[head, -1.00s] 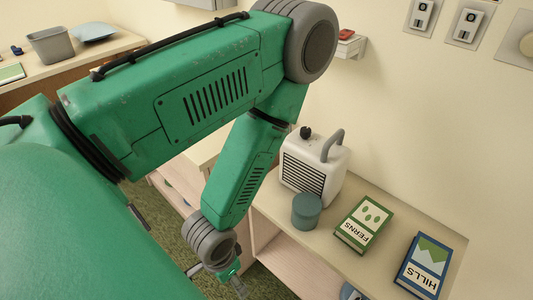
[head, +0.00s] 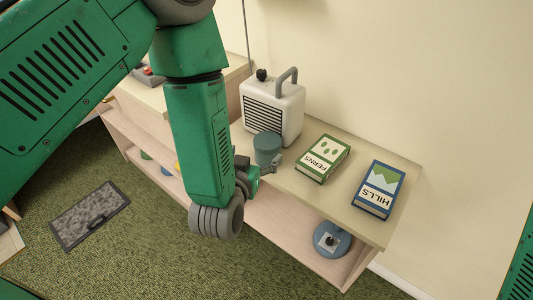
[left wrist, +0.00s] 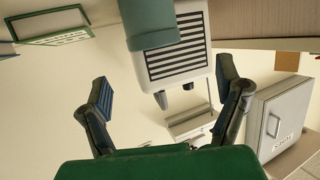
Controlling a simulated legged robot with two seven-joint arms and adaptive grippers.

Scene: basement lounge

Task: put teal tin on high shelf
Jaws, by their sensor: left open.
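The teal tin (head: 267,148) stands upright on the low unit's top, in front of the white heater. My left gripper (head: 274,169) is close in front of the tin, its fingers small and partly hidden by the wrist. In the left wrist view, which looks upside down, the left gripper (left wrist: 165,95) has its fingers wide apart with nothing between them. The tin (left wrist: 150,22) shows there beyond the fingertips, cut by the top edge. I cannot make out a high shelf for certain in the head view now. My right gripper is not in view.
The white heater (head: 272,108) with a grey handle stands right behind the tin. The FERNS book (head: 322,158) and HILLS book (head: 379,189) lie to the right on the unit top (head: 325,204). A blue round object (head: 332,240) sits on the lower shelf.

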